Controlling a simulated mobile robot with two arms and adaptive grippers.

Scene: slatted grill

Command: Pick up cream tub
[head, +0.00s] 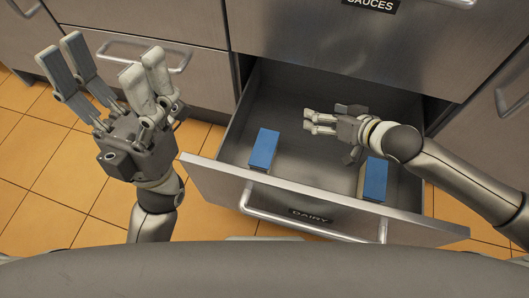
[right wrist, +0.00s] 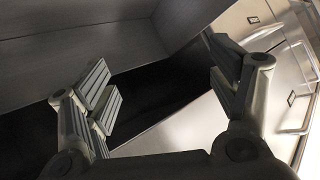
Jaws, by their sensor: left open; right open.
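Two blue-topped blocks lie in the open drawer (head: 310,195) labelled DAIRY, one on the left (head: 264,149) and one on the right (head: 376,179). I cannot tell whether either is the cream tub; no label is readable on them. My right gripper (head: 320,122) is open and empty, over the drawer between the two blocks and apart from the left one. My right arm passes close above the right block. The right wrist view shows the spread fingers (right wrist: 160,80) with nothing between them and no block in sight. My left gripper (head: 102,68) is open and empty, left of the drawer.
The drawer's front panel with its bar handle (head: 300,224) faces me. A closed drawer labelled SAUCES (head: 370,5) is above it. Metal cabinets (head: 200,75) with handles stand around. The orange tiled floor (head: 50,165) on the left is clear.

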